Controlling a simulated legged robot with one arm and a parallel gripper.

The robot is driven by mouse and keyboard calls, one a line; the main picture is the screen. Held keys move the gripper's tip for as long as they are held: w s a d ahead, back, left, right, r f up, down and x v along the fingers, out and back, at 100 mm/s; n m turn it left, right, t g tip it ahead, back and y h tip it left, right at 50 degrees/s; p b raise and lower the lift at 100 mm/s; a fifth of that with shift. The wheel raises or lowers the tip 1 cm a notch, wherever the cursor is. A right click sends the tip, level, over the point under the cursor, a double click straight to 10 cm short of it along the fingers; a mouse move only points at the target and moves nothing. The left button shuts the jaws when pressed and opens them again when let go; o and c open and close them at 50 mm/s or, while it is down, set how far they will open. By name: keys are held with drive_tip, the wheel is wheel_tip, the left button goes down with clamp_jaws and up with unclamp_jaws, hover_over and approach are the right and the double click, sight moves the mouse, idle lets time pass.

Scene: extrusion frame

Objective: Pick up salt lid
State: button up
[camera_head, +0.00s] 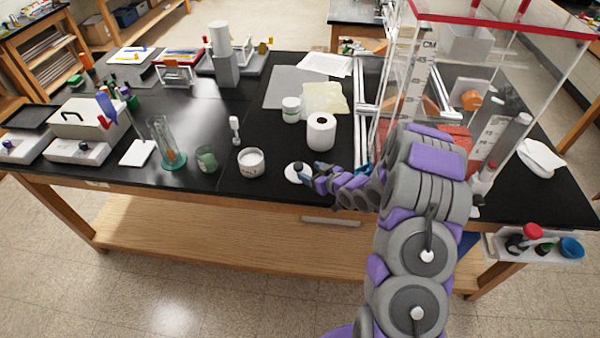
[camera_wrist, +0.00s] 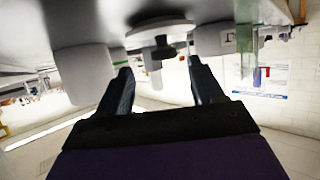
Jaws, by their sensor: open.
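The salt lid (camera_head: 296,173) is a white round disc with a dark knob, lying on the black table near its front edge. My gripper (camera_head: 307,172) is low over the table, at the lid's right side in the head view. In the wrist view, which is upside down, the lid (camera_wrist: 160,32) with its knob shows just beyond the two dark fingers. My gripper (camera_wrist: 163,80) is open there, with nothing between the fingers. An open white jar with white contents (camera_head: 251,163) stands left of the lid. Whether a finger touches the lid I cannot tell.
A paper roll (camera_head: 321,133) stands behind the lid. A clear tank (camera_head: 490,80) with a red rim stands at right, beside my arm.

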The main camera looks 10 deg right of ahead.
sight(300, 166)
drive_tip(key=x, duration=0.3)
drive_tip(key=a+x, duration=0.1)
drive_tip(key=shift+w+a+r+b, duration=0.1)
drive_tip(key=shift+w+r+b, duration=0.1)
drive_tip(key=shift+b, duration=0.2)
drive_tip(key=shift+w+a+f, duration=0.1)
drive_tip(key=shift+w+f, duration=0.15)
drive_tip(key=shift+w, duration=0.15)
drive_tip(key=shift+d, duration=0.2)
drive_tip(key=shift+c, duration=0.6)
drive_tip(key=shift+a, duration=0.1)
drive_tip(key=c, duration=1)
drive_tip(key=shift+r, duration=0.15)
